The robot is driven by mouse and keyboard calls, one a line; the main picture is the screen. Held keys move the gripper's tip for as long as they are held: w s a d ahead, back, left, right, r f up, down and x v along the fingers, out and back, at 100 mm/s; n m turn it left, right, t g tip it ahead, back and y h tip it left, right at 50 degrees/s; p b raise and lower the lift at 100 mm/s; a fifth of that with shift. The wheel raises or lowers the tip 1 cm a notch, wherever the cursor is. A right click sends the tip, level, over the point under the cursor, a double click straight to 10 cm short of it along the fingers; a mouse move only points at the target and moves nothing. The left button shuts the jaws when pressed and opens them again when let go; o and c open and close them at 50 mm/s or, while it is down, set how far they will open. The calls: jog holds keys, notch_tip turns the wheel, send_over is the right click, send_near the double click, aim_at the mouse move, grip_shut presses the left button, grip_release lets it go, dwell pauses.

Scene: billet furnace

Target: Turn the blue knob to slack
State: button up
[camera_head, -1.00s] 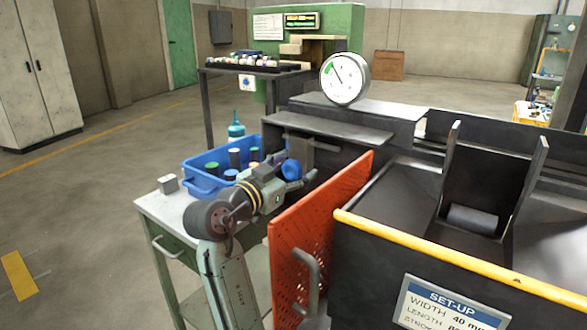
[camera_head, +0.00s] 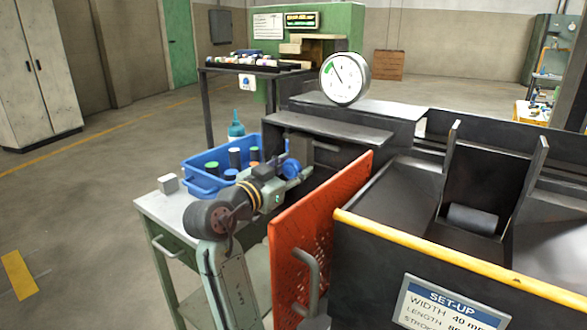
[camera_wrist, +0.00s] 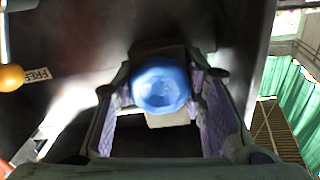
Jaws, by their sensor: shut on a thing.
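The blue knob (camera_wrist: 160,84) is round with a scalloped edge and sits on a dark panel in the middle of the wrist view. My gripper (camera_wrist: 158,92) has one finger on each side of it and is shut on it. In the head view, the blue knob (camera_head: 291,168) shows small at the side of the dark machine, partly covered by my gripper (camera_head: 298,165). The knob's pointer or marks cannot be made out.
An orange ball-shaped part (camera_wrist: 11,77) sits by a label reading FREE (camera_wrist: 37,74). A blue bin (camera_head: 203,181) with several cylinders stands on the bench left of my arm. An orange perforated panel (camera_head: 318,215) stands close on the right. A dial gauge (camera_head: 345,78) stands above.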

jog(key=shift+n, duration=0.4)
jog(key=n+p, duration=0.2)
jog(key=n, duration=0.1)
jog(key=shift+r+p, duration=0.15)
jog(key=shift+p, duration=0.15)
jog(key=n+p, duration=0.3)
jog(key=n, duration=0.1)
jog(key=shift+r, duration=0.1)
jog(key=n+p, duration=0.4)
jog(key=n, duration=0.1)
jog(key=shift+n+p, duration=0.85)
jog(key=shift+n, duration=0.15)
jog(key=shift+f, duration=0.2)
jog(key=o, duration=1.2)
